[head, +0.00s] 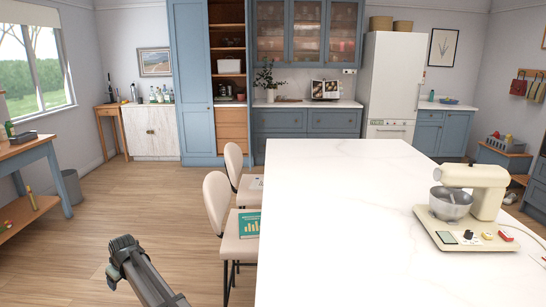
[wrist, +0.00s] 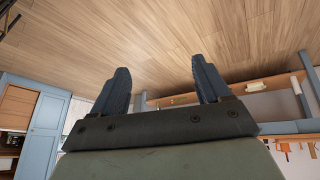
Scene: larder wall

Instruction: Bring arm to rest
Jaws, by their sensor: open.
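My gripper (wrist: 162,85) shows in the wrist view with its two dark fingers wide apart and nothing between them. In the head view my arm reaches up from the bottom edge, left of the chairs, with its end (head: 122,243) over the wooden floor. The fingers are hard to make out in the head view. The wrist view looks upside down, with the floor (wrist: 160,40) at the top.
A white island (head: 340,200) fills the right, bearing a cream stand mixer (head: 478,190). Two cream chairs (head: 216,200) stand along its left side, one with a teal book (head: 249,224). A wooden workbench (head: 30,150) is at far left. Open floor (head: 130,200) lies between.

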